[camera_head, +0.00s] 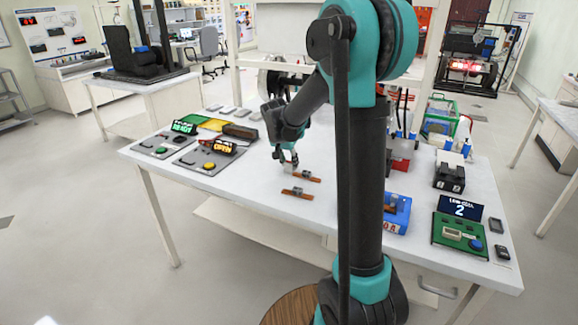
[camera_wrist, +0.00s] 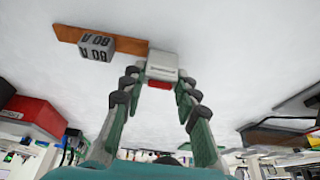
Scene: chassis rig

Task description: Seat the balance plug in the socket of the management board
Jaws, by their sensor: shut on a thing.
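My gripper (camera_head: 288,163) is low over the middle of the white table. In the wrist view its fingers (camera_wrist: 161,82) are shut on a small white-grey block with a red part, which I take to be the balance plug (camera_wrist: 163,66). The plug is beside the end of a copper bar in that view; I cannot tell if they touch. The green board (camera_head: 445,233) at the table's right end carries a cream block (camera_head: 452,234), a blue button and a dark display reading 2. It appears to be the management board; its socket is too small to make out.
Two copper bars (camera_head: 297,194) with grey blocks lie near my gripper; one block (camera_wrist: 96,46) reads 80 A.

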